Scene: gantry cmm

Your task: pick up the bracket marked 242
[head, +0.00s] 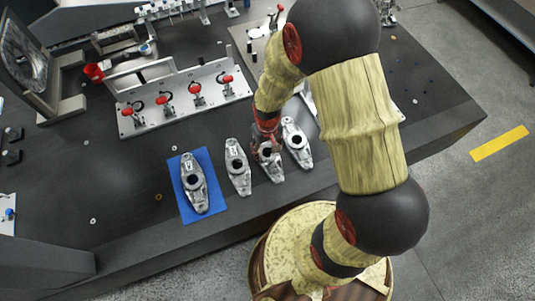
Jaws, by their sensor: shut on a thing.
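Several similar grey metal brackets lie in a row near the front edge of the dark table. One bracket (194,184) lies on a blue mat (209,209). A second bracket (238,169) lies to its right on the bare table. My gripper (267,150) points down at a third bracket (273,171) and is shut on it, covering its upper part. A fourth bracket (298,144) lies just right of my gripper, close to my arm. The markings are too small to read, so I cannot tell which bracket is 242. I cannot tell if the held bracket touches the table.
A metal fixture plate (184,107) with red-knobbed clamps stands behind the brackets. A red cup (94,72) and a framed stand (62,103) are at the back left. The table (125,190) is mostly clear left of the blue mat.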

